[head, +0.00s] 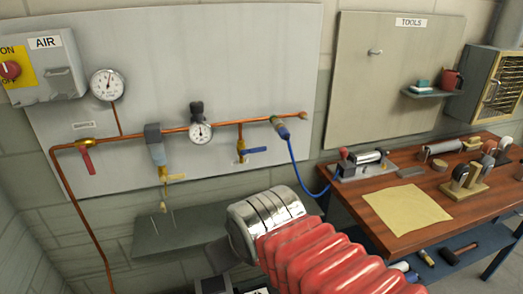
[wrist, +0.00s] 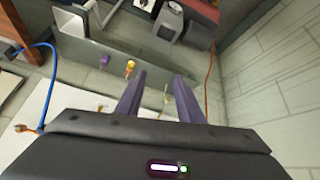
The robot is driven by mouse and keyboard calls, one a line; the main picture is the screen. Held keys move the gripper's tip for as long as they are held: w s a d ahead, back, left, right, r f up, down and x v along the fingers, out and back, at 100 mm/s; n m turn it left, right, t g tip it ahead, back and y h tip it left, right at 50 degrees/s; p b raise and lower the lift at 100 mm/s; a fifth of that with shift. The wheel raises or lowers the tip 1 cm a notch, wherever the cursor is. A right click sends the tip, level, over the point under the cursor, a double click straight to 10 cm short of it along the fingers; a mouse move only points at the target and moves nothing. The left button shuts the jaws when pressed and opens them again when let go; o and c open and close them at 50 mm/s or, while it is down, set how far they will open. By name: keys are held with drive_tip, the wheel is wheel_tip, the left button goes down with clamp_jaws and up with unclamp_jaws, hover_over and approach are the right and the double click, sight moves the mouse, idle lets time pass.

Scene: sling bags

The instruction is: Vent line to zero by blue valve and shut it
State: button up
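In the head view the blue valve (head: 255,150) sits on a short copper drop (head: 240,138) below the horizontal line. Its blue lever points right, across the drop. The small round gauge (head: 200,132) is on the line to its left; its needle is too small to read surely. My gripper (wrist: 158,77) is open in the wrist view, two dark purple fingers apart with nothing between them. It is hidden in the head view behind my red-sleeved arm. It is apart from the valve, whose lever I cannot make out surely in the wrist view.
A red-handled valve (head: 87,160) hangs lever down at left, below a larger gauge (head: 107,84). A blue hose (head: 300,170) runs from the line's right end to the bench (head: 370,215). A grey shelf (head: 180,232) juts out under the panel, near my arm.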

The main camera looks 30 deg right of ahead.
drive_tip(key=w+d+f+n+t+h, duration=0.1)
drive_tip(key=w+d+n+t, duration=0.4)
drive_tip(key=w+d, duration=0.6)
drive_tip(key=w+d+f+n+t+h, duration=0.1)
drive_tip(key=w+d+n+t+h, duration=0.1)
drive_tip(key=w+d+n+t, duration=0.4)
drive_tip(key=shift+w+d+f+n+h, duration=0.3)
drive_tip(key=shift+w+d+n, duration=1.85)
drive_tip(key=shift+d, duration=1.25)
drive_tip(key=shift+w+m, duration=0.35)
drive_tip(key=shift+w, duration=0.1)
